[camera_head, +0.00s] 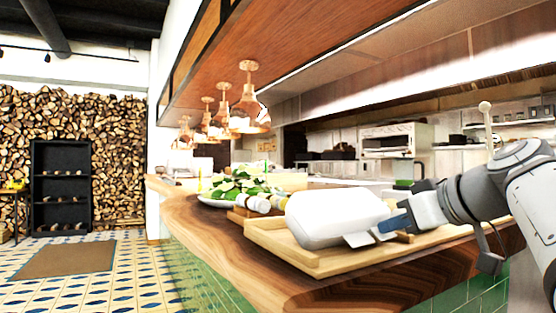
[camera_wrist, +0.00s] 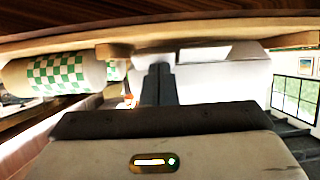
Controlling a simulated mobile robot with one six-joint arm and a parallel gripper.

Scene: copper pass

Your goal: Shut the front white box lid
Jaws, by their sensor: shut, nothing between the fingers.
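The white box (camera_head: 335,215), rounded and glossy, sits on a wooden board (camera_head: 290,258) near the counter's front edge. Small pale flaps stick out at its lower right end; I cannot tell whether they belong to its lid or how far the lid is open. My gripper (camera_head: 384,230) is at this right end, close to the box; contact is not clear. In the wrist view my gripper (camera_wrist: 158,68) shows its dark fingers together and empty, in front of the white box (camera_wrist: 222,82).
A roll with a green and white check (camera_wrist: 65,73) lies beside the fingers in the wrist view. A plate of greens (camera_head: 238,186) and small jars (camera_head: 262,203) stand left of the box. Copper lamps (camera_head: 249,105) hang above the wooden counter (camera_head: 215,240).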

